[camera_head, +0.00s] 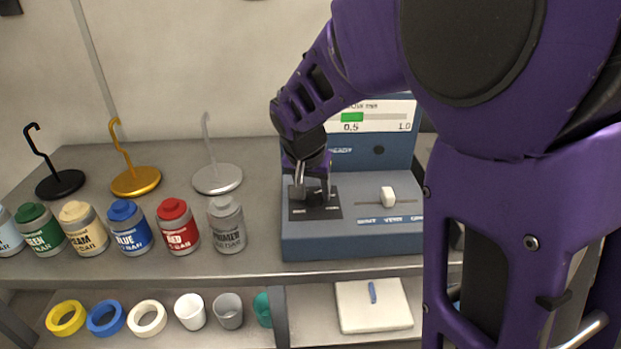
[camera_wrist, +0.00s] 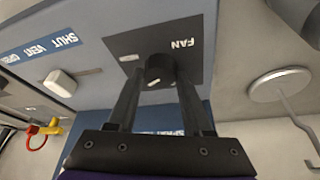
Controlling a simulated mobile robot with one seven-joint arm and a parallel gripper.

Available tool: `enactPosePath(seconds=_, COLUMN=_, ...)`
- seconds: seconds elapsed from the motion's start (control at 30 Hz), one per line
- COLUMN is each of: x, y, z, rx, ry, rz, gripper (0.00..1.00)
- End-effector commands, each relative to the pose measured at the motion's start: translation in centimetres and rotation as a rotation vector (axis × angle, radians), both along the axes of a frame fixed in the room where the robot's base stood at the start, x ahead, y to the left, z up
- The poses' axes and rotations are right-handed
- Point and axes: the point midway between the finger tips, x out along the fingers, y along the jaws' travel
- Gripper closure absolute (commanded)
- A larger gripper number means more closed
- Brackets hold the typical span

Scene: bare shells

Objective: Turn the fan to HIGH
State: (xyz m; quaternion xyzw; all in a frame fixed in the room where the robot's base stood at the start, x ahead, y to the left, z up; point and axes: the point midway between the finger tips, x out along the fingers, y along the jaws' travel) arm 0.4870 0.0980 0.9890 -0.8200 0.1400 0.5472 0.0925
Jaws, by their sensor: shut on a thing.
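The fan control is a dark knob (camera_wrist: 160,72) on a black plate (camera_wrist: 122,45) marked FAN, seen in the wrist view. The plate sits on the left of a blue-grey machine (camera_head: 350,238) in the head view. My gripper (camera_wrist: 158,78) points at the plate, its two fingers on either side of the knob and shut on it. A pale mark shows on the knob. My gripper also shows in the head view (camera_head: 311,190), over the plate. The setting labels around the knob are too small or hidden to read.
A white slider (camera_head: 388,196) marked SHUT, VENT, OPEN is right of the fan plate. A gauge with a green bar (camera_head: 352,117) stands behind. Several paint jars, including a grey primer jar (camera_head: 227,225), and hook stands, including a silver one (camera_head: 217,179), are to the left.

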Motion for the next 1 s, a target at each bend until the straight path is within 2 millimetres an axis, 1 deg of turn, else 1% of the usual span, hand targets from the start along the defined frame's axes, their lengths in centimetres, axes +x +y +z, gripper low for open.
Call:
enactPosePath(seconds=0.03, x=0.13, y=0.17, z=-0.29, rx=0.0, ry=-0.003, rz=-0.04, gripper=1.0)
enactPosePath(seconds=0.6, x=0.31, y=0.35, z=-0.04, rx=0.002, ry=-0.002, rz=-0.584, gripper=1.0)
enactPosePath(seconds=0.8, x=0.38, y=0.4, z=0.05, rx=0.002, ry=-0.002, rz=-0.747, gripper=1.0)
enactPosePath(seconds=1.0, x=0.41, y=0.44, z=0.05, rx=0.002, ry=0.0, rz=-0.872, gripper=1.0)
